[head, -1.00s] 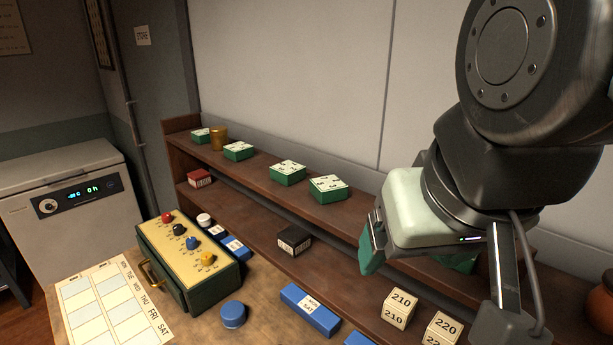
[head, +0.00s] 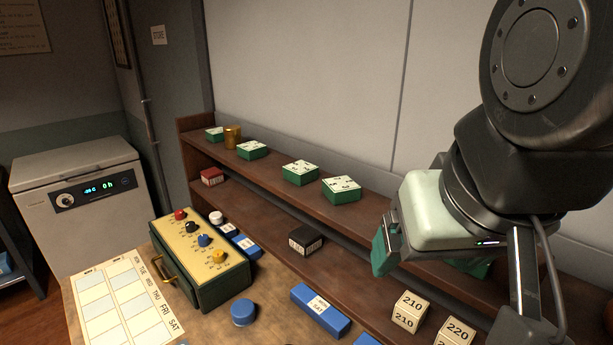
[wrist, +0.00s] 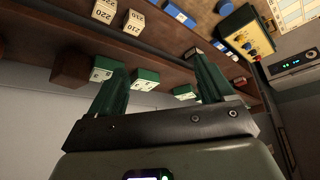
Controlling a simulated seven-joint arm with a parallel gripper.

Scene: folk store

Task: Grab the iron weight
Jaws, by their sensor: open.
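I cannot tell for sure which thing is the iron weight; no readable label names it. A dark block with a white label (head: 306,239) sits on the lower shelf, and a brass-coloured cylinder (head: 232,136) stands on the upper shelf at the far left. My gripper (head: 383,252) is in the air at the right, in front of the shelves, with its green fingers pointing down and left. In the wrist view my gripper (wrist: 160,68) is open, its two fingers wide apart with nothing held between them.
Green blocks with white tops (head: 341,189) line the upper shelf (head: 278,191). A red block (head: 212,176) and cream blocks marked 210 (head: 410,310) and 220 (head: 456,333) are lower. A knobbed box (head: 201,262), blue pillbox (head: 320,310) and blue cap (head: 243,312) stand in front.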

